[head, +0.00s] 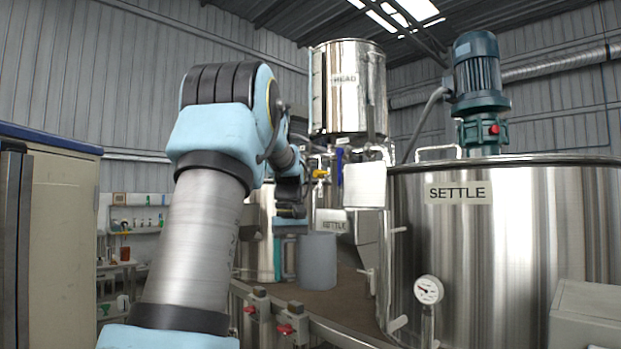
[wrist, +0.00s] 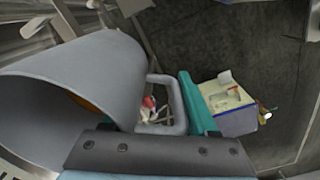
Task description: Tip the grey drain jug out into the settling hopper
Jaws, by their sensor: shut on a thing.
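The grey drain jug (head: 317,262) hangs below and right of my wrist in the head view and looks about upright there. In the wrist view the jug (wrist: 95,75) fills the left side, its open mouth towards the left edge, with a small orange patch inside. My gripper (head: 289,255) is shut on the jug's handle (wrist: 165,128); a teal finger lies against the handle in the wrist view. A metal hopper (head: 364,230) with a small SETTLE plate (head: 334,224) stands just behind and right of the jug, partly hidden by it.
A large steel tank (head: 500,245) marked SETTLE, with a dial gauge (head: 428,290), stands close on the right. A HEAD tank (head: 347,90) is raised behind. A rail with red-handled valves (head: 285,329) runs in front. A cabinet (head: 55,240) stands left.

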